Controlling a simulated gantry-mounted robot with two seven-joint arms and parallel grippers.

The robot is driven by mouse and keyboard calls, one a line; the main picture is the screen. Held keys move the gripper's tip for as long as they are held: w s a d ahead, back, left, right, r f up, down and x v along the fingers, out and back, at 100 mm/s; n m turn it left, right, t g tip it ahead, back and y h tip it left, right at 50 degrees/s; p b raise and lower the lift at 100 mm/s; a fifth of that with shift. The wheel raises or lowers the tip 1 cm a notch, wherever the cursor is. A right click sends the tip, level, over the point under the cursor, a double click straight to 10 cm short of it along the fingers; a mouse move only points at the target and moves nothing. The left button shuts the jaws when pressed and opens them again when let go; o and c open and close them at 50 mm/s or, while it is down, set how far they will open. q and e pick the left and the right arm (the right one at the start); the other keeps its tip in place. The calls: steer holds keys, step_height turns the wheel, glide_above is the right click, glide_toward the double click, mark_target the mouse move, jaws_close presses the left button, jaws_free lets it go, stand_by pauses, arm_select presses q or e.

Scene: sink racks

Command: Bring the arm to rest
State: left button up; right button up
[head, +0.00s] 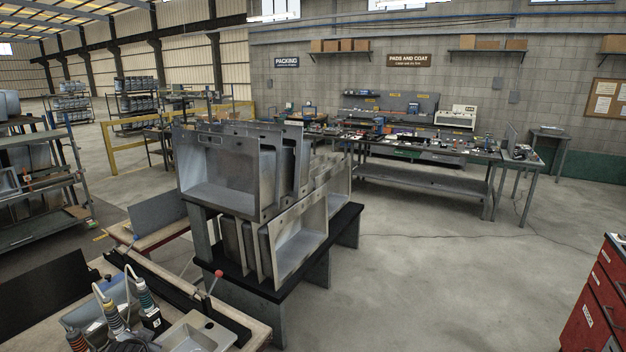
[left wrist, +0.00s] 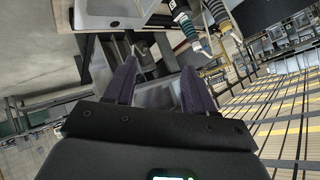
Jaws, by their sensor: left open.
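My left gripper (left wrist: 159,64) shows in the left wrist view. Its two dark purple fingers stand apart, with nothing held between them. The wrist view is strongly tilted. A pale sink (left wrist: 112,10) shows beyond the fingertips at the top of that view, apart from them. Neither of my grippers shows in the head view, and my right gripper is in no view.
Steel sinks (head: 232,178) stand stacked on a dark-topped rack (head: 343,222) mid-floor. A workbench (head: 140,258) at lower left carries hand tools (head: 112,312) and a small sink (head: 197,334). A red cabinet (head: 597,305) stands at right. The floor (head: 440,285) between is clear.

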arm_select(q)
steer(key=s+d+f+g+h+b, duration=0.1)
steer(key=s+d+f+g+b, duration=0.1)
steer(key=s+d+f, duration=0.35)
steer(key=s+d+f+n+g+b, duration=0.1)
steer(key=s+d+f+g, duration=0.1)
steer(key=s+f, duration=0.6)
steer(key=s+d+f+g+h+b, duration=0.1)
steer(key=s+d+f+g+b, duration=0.1)
steer(key=s+d+f, duration=0.45)
steer(key=s+d+f+h+b, duration=0.1)
steer(key=s+d+b, duration=0.2)
steer(key=s, duration=0.8)
steer(key=s+d+h+b, duration=0.2)
steer(key=s+d, duration=0.2)
steer(key=s, duration=0.8)
step_height(320, 180, up, 29)
steer(key=p, duration=2.8)
steer(key=shift+s+f, duration=0.2)
